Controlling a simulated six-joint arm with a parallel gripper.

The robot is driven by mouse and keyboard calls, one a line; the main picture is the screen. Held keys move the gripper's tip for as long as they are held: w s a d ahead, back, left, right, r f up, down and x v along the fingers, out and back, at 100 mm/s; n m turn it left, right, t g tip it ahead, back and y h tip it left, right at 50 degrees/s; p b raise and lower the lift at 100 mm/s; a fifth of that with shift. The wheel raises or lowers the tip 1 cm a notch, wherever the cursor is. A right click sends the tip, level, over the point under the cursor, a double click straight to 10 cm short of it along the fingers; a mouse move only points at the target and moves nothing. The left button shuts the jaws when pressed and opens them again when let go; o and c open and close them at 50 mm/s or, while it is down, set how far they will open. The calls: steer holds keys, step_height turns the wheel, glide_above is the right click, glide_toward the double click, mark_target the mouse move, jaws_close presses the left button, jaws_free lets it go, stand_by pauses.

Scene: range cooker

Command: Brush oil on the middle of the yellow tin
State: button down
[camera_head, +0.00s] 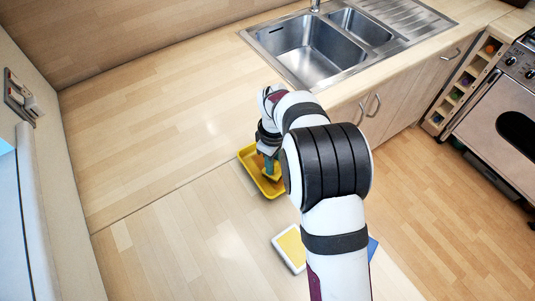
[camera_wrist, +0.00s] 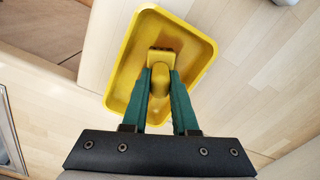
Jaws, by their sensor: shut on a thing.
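The yellow tin (camera_head: 268,188) is a shallow tray on the wooden worktop, partly hidden behind my arm. In the wrist view the tin (camera_wrist: 127,88) lies under my gripper, tilted in the picture. My gripper (camera_wrist: 159,82) has green fingers shut on a yellow brush (camera_wrist: 159,57). The brush head is over the inside of the tin, near its middle and toward the far side. A darker orange-brown patch shows on the tin floor around the brush head. Whether the bristles touch the floor I cannot tell. My gripper (camera_head: 269,158) also shows in the head view, above the tin.
A white-edged yellow board (camera_head: 289,249) lies on the worktop in front of the tin, with a blue item (camera_head: 372,247) partly behind my arm. The sink (camera_head: 310,50) is at the back. The worktop left of the tin is clear.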

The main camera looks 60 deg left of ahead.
steer(key=shift+d, duration=1.2)
steer(key=shift+a, duration=4.5)
steer(key=shift+d, duration=4.5)
step_height(320, 180, up, 8)
steer(key=shift+r, duration=0.1)
